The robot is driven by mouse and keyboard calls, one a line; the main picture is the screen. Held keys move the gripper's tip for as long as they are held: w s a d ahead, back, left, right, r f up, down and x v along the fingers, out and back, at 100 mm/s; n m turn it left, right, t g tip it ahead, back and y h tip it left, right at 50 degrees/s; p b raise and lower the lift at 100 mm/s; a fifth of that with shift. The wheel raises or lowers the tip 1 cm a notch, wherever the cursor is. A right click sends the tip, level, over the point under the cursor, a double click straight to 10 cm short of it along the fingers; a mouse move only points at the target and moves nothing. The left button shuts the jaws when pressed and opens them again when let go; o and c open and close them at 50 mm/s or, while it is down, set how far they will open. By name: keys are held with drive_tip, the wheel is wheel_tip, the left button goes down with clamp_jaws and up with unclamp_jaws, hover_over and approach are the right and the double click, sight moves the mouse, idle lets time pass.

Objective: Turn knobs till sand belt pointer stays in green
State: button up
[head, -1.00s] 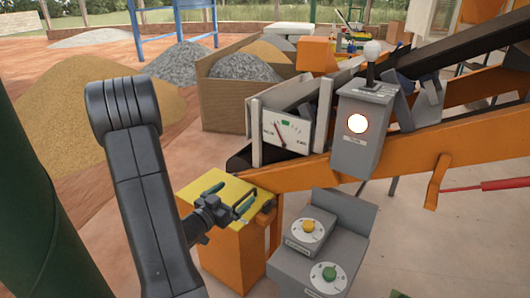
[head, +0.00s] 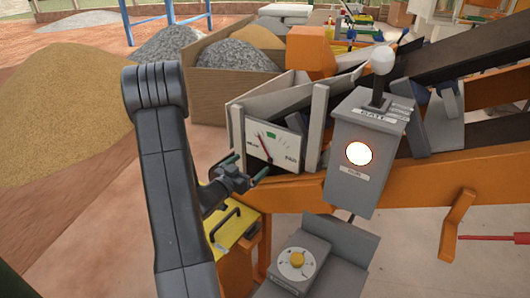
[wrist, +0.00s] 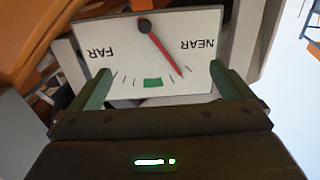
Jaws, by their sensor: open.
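The pointer dial (head: 284,150) is a white plate marked NEAR and FAR on the belt frame. Its red needle (wrist: 162,50) rests outside the green mark (wrist: 152,83), on the NEAR side. The wrist view shows the dial upside down. A yellow knob (head: 297,259) sits on a white round scale on a grey stepped console (head: 338,240) below. The green knob is not in view now. My gripper (head: 243,170) is open and empty, just in front of and left of the dial. Its green fingers (wrist: 163,86) show apart in the wrist view; contact with the dial cannot be told.
A grey box (head: 362,185) with a lit round lamp and a white-balled lever (head: 381,62) stands right of the dial. An orange beam (head: 300,192) runs below. A yellow-topped stand (head: 232,226) is under my gripper. Sand and gravel piles lie behind.

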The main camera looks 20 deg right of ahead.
drive_tip(key=shift+a, duration=0.1)
drive_tip(key=b+v, duration=0.2)
drive_tip(key=v, duration=0.8)
idle(0.3)
